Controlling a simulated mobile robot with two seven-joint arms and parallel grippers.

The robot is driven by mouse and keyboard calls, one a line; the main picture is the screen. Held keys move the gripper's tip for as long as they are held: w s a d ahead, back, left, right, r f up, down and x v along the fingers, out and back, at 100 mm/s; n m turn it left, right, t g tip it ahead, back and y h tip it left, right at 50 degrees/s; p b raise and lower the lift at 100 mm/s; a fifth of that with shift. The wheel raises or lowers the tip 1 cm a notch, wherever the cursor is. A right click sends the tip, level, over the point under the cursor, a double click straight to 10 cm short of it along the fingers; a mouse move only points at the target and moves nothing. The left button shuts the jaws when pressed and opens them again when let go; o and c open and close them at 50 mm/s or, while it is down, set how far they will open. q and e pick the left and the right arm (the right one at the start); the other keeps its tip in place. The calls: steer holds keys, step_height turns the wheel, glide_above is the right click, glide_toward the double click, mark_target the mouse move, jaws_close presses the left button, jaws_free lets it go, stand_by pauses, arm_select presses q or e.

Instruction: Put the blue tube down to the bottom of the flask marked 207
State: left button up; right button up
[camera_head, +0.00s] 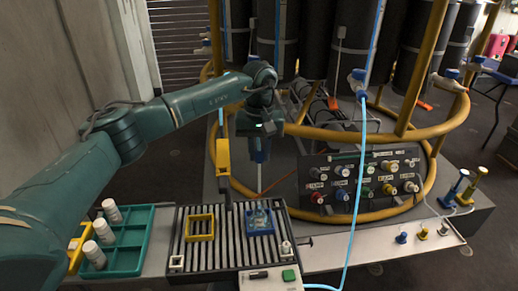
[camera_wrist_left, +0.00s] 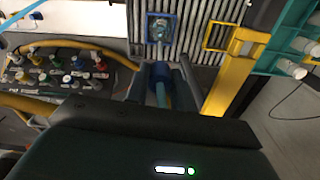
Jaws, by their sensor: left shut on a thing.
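My left gripper (camera_head: 260,158) points down above the back of the roller conveyor. It is shut on the blue tube (camera_wrist_left: 161,95), which shows between the two fingers (camera_wrist_left: 162,78) in the left wrist view. In the head view a thin pale length of the tube (camera_head: 259,177) hangs below the fingers. A clear flask (camera_head: 260,217) stands in a blue square holder (camera_head: 249,231) on the conveyor, in front of and below the tube, apart from it. The flask also shows in the left wrist view (camera_wrist_left: 158,32). Its marking is too small to read. My right gripper is not in view.
A yellow post (camera_head: 223,160) stands close to the left of my gripper. An empty yellow frame (camera_head: 188,228) lies left of the flask. A teal tray (camera_head: 128,240) holds white bottles. A valve panel (camera_head: 330,168) and a hanging blue hose (camera_head: 358,190) are at the right.

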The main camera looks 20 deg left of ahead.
mark_target(259, 168)
arm_select(q)
step_height(259, 168, down, 3)
steer(key=shift+f+b, duration=0.1)
steer(key=shift+b, duration=0.8)
steer(key=shift+r+p, duration=0.3)
steer(key=shift+r, duration=0.1)
steer(key=shift+f, duration=0.2)
steer(key=shift+f, duration=0.2)
steer(key=shift+f+b, duration=0.75)
steer(key=shift+f, duration=0.4)
